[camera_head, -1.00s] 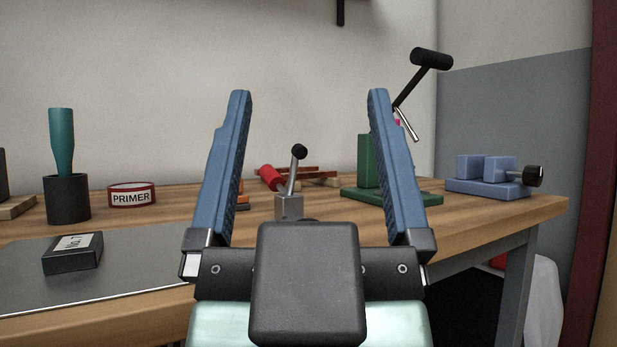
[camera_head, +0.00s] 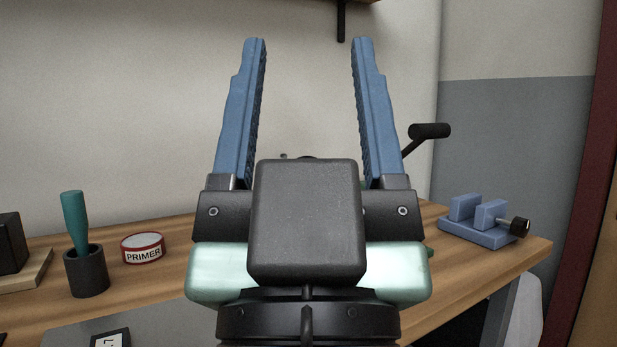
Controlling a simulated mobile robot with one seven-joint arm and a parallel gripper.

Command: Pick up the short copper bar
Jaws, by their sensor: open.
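My gripper (camera_head: 308,45) is open, with its two blue fingers spread wide, pointing up and away above the wooden bench. Nothing shows between the fingertips except the bare wall. I cannot make out a short copper bar in the view. My gripper body and wrist hide the middle of the bench, so anything lying there is covered.
On the wooden bench (camera_head: 185,245), a black cup (camera_head: 87,272) with a teal-handled tool (camera_head: 75,222) and a primer tin (camera_head: 143,248) stand left. A blue vise (camera_head: 480,222) sits right. A black lever end (camera_head: 430,131) rises behind my gripper.

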